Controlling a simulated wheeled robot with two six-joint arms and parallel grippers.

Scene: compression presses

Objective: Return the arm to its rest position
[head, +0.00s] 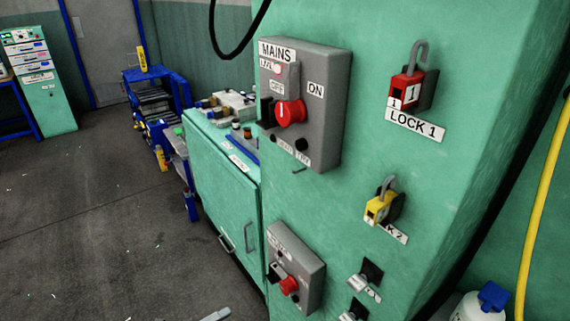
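Neither of my grippers shows clearly in the head view, and no arm of mine can be made out for certain. A small pale grey piece sticks up at the bottom edge, left of centre; I cannot tell what it belongs to. The green cabinet (375,120) fills the right half. It carries a grey MAINS switch box (333,110) with a red knob (290,112). A red padlock (402,93) hangs above the LOCK 1 label, and a yellow padlock (378,208) hangs below it.
A smaller grey switch box (309,283) with a red knob sits low on the cabinet. A green bench cupboard (215,175) with items on top adjoins it. A blue rack (178,90) stands behind. A blue-capped bottle (491,297) is at bottom right.

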